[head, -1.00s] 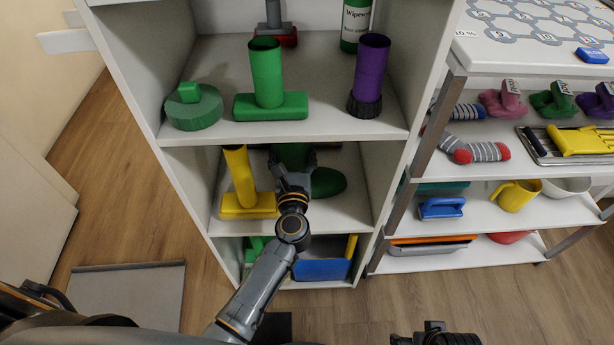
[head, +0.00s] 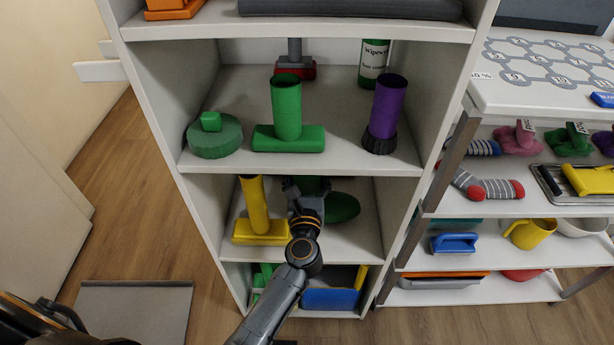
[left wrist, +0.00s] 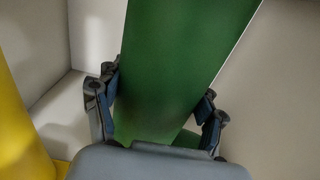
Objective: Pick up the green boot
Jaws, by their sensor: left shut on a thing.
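The green boot (head: 342,207) is in the middle compartment of the white shelf unit, upright, with its rounded toe to the right. My left gripper (head: 298,189) reaches into that compartment and is shut on the boot's shaft. In the left wrist view the green boot's shaft (left wrist: 185,60) runs up between the two fingers of my left gripper (left wrist: 158,95), one on each side. My arm hides part of the boot in the head view. I cannot tell whether its sole touches the shelf. My right gripper is not in view now.
A yellow boot-like piece (head: 256,212) stands close to the left of my gripper. The shelf board above (head: 300,163) holds several items, including a green T-shaped piece (head: 288,125) and a purple cylinder (head: 386,108). A blue dustpan (head: 330,298) lies below. A rack (head: 482,205) stands to the right.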

